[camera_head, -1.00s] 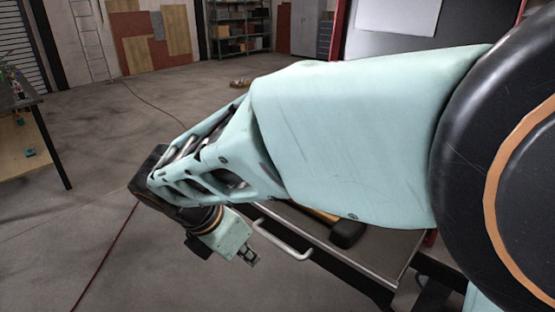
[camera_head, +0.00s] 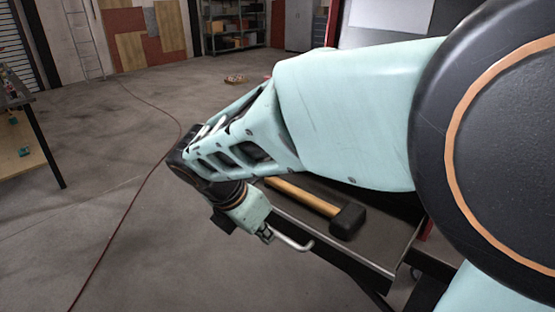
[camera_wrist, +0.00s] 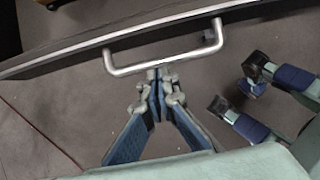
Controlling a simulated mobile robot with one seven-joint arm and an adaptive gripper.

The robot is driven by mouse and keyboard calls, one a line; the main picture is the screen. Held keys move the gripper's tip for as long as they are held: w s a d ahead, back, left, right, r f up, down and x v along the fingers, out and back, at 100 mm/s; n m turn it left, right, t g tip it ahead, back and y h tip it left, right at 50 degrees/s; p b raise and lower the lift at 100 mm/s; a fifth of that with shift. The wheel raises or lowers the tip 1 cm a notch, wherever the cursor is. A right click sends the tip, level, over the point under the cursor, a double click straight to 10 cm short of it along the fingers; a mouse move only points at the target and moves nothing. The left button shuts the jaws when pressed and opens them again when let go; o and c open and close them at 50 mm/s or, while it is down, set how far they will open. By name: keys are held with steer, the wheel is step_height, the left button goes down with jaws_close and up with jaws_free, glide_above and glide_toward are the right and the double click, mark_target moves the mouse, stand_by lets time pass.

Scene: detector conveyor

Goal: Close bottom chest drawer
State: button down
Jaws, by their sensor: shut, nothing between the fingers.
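The drawer (camera_head: 375,262) stands pulled out, with a mallet (camera_head: 320,205) lying in it. Its light metal handle (camera_head: 290,241) is on the front face. My gripper (camera_head: 267,236) is at the left end of the handle in the head view. In the wrist view the handle (camera_wrist: 165,63) runs across the upper middle, and my gripper (camera_wrist: 162,78) has its fingertips together right at the bar. The fingers are shut with nothing between them. I cannot tell whether they touch the handle. My arm hides the rear of the drawer and most of the chest.
A workbench (camera_head: 22,102) stands at the far left. A red cable (camera_head: 130,215) runs along the floor on the left. A shelf rack (camera_head: 235,25) stands at the back. The floor in front of the drawer is clear.

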steer(key=p, duration=0.9)
glide_toward(324, 196)
steer(key=x, duration=0.4)
steer(key=shift+s+f, duration=0.1)
steer(key=shift+f, duration=0.35)
steer(key=shift+d, duration=0.1)
steer(key=shift+r, duration=0.1)
